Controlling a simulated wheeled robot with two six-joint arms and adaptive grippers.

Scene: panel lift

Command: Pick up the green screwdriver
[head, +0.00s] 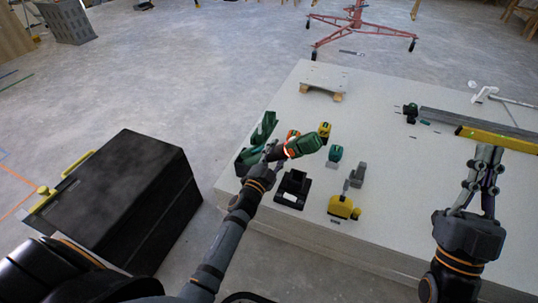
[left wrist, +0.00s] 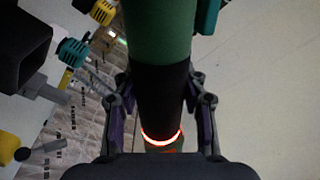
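The green screwdriver (head: 304,145), a thick green body with a black section and a red-orange ring, is held above the white panel stack. My left gripper (head: 273,153) is at its left end in the head view. In the left wrist view the black section of the screwdriver (left wrist: 163,95) sits between the two fingers of my left gripper (left wrist: 162,108), which close in on it from both sides. A glowing ring shows below. My right gripper (head: 488,152) is at the right, over the panel near a yellow level; its finger gap is hard to judge.
The white panel stack (head: 400,215) carries a black holder (head: 293,188), a yellow tool (head: 343,208), a teal-topped tool (head: 334,155), a yellow-black tool (head: 324,131) and the yellow level (head: 500,138). A black box (head: 125,195) stands on the floor at left.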

